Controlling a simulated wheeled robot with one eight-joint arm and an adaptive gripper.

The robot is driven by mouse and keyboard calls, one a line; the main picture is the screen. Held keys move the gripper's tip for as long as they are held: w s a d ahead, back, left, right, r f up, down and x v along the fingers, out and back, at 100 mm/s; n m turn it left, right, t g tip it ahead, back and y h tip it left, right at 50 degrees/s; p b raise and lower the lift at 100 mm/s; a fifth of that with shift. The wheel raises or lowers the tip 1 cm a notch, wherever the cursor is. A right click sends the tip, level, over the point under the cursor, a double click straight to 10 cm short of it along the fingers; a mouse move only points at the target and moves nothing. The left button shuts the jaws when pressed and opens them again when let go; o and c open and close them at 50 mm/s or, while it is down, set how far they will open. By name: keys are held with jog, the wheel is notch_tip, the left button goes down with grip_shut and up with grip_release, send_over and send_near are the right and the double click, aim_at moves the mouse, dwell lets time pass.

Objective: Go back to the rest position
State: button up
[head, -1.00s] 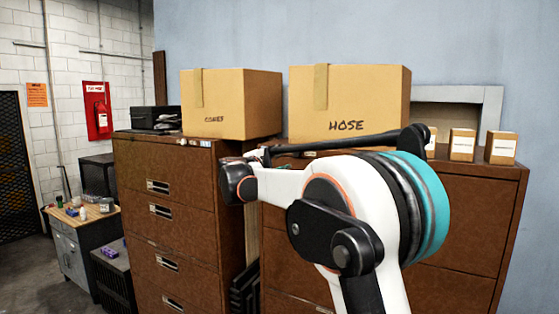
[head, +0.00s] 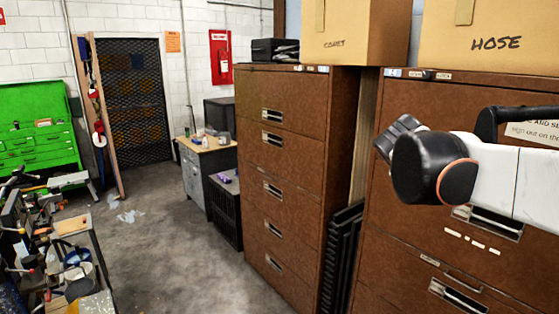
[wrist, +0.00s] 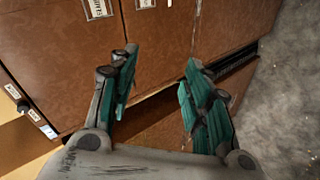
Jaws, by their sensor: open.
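My gripper (wrist: 157,92) is open in the wrist view, with its two teal-padded fingers apart and nothing between them. Beyond the fingers are the brown fronts of the filing cabinets and a strip of grey floor. In the head view my white arm with its black joint reaches in from the right, in front of the right brown filing cabinet (head: 408,170). The gripper itself does not show in the head view. The left brown filing cabinet (head: 290,150) stands beside it, with a gap between the two.
Cardboard boxes marked HOSE (head: 490,40) and another (head: 350,30) stand on the cabinets. A small workbench (head: 205,165) and a dark crate (head: 226,205) stand left of them. A green tool chest (head: 38,140) and a cluttered bench (head: 75,225) are at left. Open concrete floor (head: 175,245) lies between.

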jog(key=s+a+f+m+y+b, duration=0.1)
jog(key=s+a+f+b, duration=0.3)
jog(key=s+f, duration=0.4)
jog(key=s+a+f+m+y+b, duration=0.2)
jog(key=s+a+f+y+b, duration=0.2)
jog(key=s+f, duration=0.4)
jog(key=s+a+f+m+y+b, duration=0.2)
jog(key=s+a+f+b, duration=0.2)
jog(key=s+f, duration=0.4)
notch_tip(320, 180, down, 8)
jog(key=shift+a+r+g+y+b, duration=0.2)
jog(key=shift+a+g+y+b, duration=0.1)
jog(key=shift+a+g+b, duration=0.15)
jog(key=shift+s, duration=0.1)
